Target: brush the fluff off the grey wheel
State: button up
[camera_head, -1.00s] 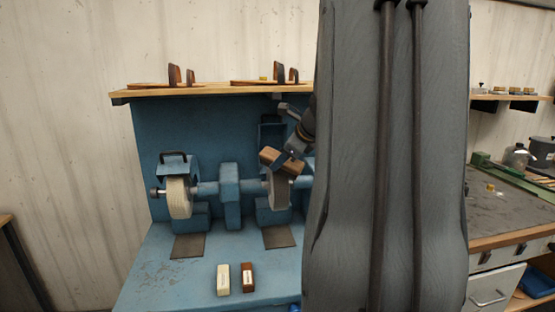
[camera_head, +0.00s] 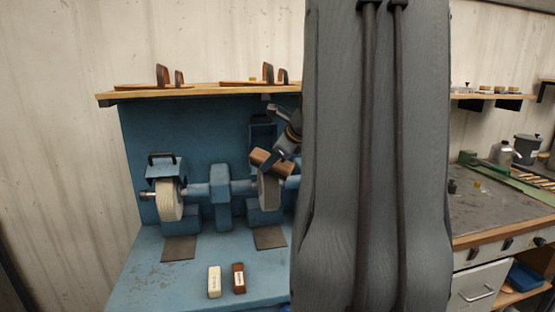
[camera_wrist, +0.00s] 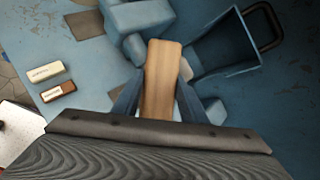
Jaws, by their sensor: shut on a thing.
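The grey wheel (camera_head: 268,191) is the right-hand wheel on the blue double-ended machine, partly cut off by my arm in the head view. My gripper (camera_head: 275,160) is shut on a brown wooden brush block (camera_head: 258,157) and holds it tilted at the top of the grey wheel. Whether bristles touch the wheel cannot be told. In the wrist view the brush block (camera_wrist: 162,75) lies between the two fingers of my gripper (camera_wrist: 156,88) and the grey wheel is hidden. No fluff can be made out.
A pale wheel (camera_head: 169,200) sits on the machine's left end. A cream bar (camera_head: 214,281) and a brown bar (camera_head: 239,278) lie on the blue bench top. A wooden shelf (camera_head: 205,92) with sandal parts runs above. A grey workbench (camera_head: 500,212) is at the right.

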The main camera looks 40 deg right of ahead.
aim_at(260, 159)
jog(key=shift+w+a+r, duration=0.1)
jog(key=shift+w+a, duration=0.35)
jog(key=shift+a, duration=0.3)
jog(key=shift+w+a, duration=0.4)
jog(key=shift+a, duration=0.3)
notch_tip(260, 159, up, 5)
jog(key=s+a+p, duration=0.1)
jog(key=s+p, duration=0.1)
jog(key=p, duration=0.2)
jog(key=shift+s+a+r+p, duration=0.15)
jog(key=shift+s+a+p, duration=0.1)
jog(key=shift+p, duration=0.15)
jog(key=shift+s+a+r+p, duration=0.2)
jog(key=shift+s+r+p, duration=0.1)
jog(key=shift+r+p, duration=0.35)
jog(key=shift+s+a+r+p, duration=0.15)
jog(key=shift+s+r+p, duration=0.15)
jog(key=shift+r+p, duration=0.3)
